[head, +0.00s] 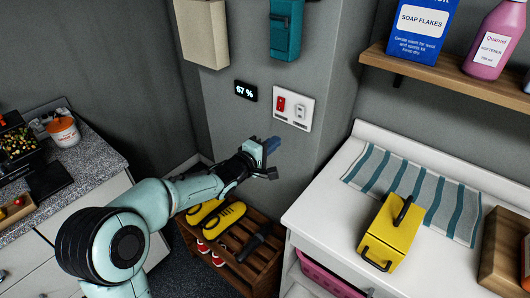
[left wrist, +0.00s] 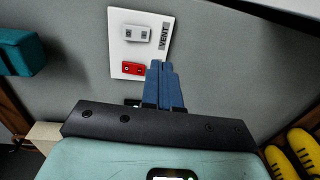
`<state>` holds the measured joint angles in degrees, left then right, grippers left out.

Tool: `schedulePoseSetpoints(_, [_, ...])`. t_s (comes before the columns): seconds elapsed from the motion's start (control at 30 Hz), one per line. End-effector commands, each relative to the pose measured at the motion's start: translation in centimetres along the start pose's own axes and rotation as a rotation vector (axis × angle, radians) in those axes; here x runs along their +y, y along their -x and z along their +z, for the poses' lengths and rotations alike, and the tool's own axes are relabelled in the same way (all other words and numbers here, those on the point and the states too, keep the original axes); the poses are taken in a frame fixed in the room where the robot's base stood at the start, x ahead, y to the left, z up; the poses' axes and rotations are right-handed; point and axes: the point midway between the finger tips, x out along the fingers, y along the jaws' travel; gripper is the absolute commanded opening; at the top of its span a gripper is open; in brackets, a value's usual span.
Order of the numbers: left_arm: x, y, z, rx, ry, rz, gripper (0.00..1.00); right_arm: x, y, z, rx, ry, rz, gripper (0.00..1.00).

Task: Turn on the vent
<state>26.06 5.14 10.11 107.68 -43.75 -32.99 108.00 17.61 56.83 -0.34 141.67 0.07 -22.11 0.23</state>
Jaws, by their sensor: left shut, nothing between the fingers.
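A white wall plate (head: 293,107) carries a red switch (head: 280,104) on its left and a pale grey-white switch (head: 300,111) on its right. In the left wrist view the plate (left wrist: 122,57) shows the red switch (left wrist: 132,69) and the pale switch (left wrist: 136,34). A grey label reading VENT (left wrist: 163,36) sits beside the pale switch. My left gripper (head: 270,146) is shut and empty, below and left of the plate in the head view. In the left wrist view its blue fingertips (left wrist: 160,66) overlap the plate's edge near the red switch; contact cannot be told. My right gripper is out of view.
A display reading 67 % (head: 244,91) is left of the plate. A beige box (head: 203,33) and a teal box (head: 286,30) hang above. A wooden shoe rack (head: 258,266) stands below my arm. A white counter (head: 325,204) with a yellow case (head: 392,232) is at right.

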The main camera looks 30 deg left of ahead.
Motion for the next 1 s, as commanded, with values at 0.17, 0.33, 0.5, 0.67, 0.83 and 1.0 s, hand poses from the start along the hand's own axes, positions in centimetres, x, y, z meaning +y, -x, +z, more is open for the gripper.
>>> schedulePoseSetpoints(0.17, [-0.5, 2.1, 0.0, 0.001, -0.001, -0.001, 0.00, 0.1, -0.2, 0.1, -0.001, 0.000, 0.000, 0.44])
schedulePoseSetpoints(0.33, [-0.5, 2.6, 0.0, 0.000, 0.000, 0.000, 0.00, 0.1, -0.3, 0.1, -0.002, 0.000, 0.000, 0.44])
schedulePoseSetpoints(0.5, [-0.5, 2.6, 0.0, 0.000, 0.000, 0.000, 0.00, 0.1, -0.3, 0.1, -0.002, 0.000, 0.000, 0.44])
schedulePoseSetpoints(0.67, [-0.5, 2.6, 0.0, 0.000, 0.000, 0.000, 0.00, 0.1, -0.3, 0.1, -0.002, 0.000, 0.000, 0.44])
schedulePoseSetpoints(0.83, [-0.7, 2.5, 0.0, 0.000, 0.000, -0.004, 0.00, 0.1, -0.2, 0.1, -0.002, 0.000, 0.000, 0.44])
schedulePoseSetpoints(1.0, [-5.7, 1.8, 0.6, -0.002, -0.030, -0.097, 0.00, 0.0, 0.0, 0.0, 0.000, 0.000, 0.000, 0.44])
